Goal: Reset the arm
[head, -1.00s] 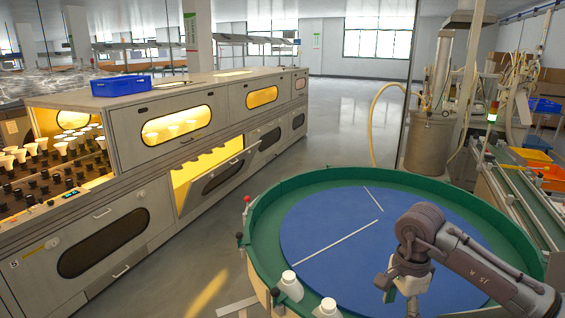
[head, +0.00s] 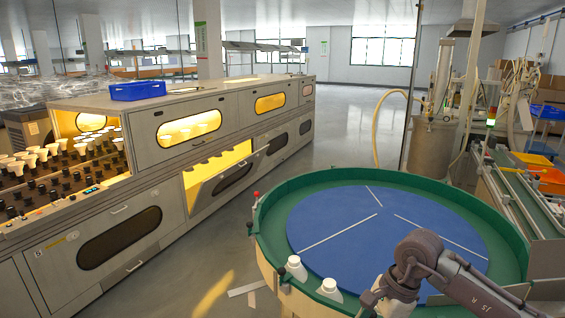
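My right arm comes in from the lower right. Its gripper (head: 374,301) hangs over the near part of the round blue table (head: 345,205) with a green rim. A pale part shows at the gripper, but I cannot tell whether it is a held thing or the gripper itself. The finger opening is not clear. My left gripper is not in view. Two white bulb-like pieces, one on the left (head: 296,268) and one on the right (head: 330,290), stand on the near left of the rim, left of my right gripper and apart from it.
A long grey oven cabinet (head: 165,165) with lit windows stands at left. White bulbs (head: 30,158) stand in its open rack, and a blue bin (head: 138,91) sits on top. A conveyor (head: 520,200) runs at right. Open floor (head: 345,125) lies beyond the table.

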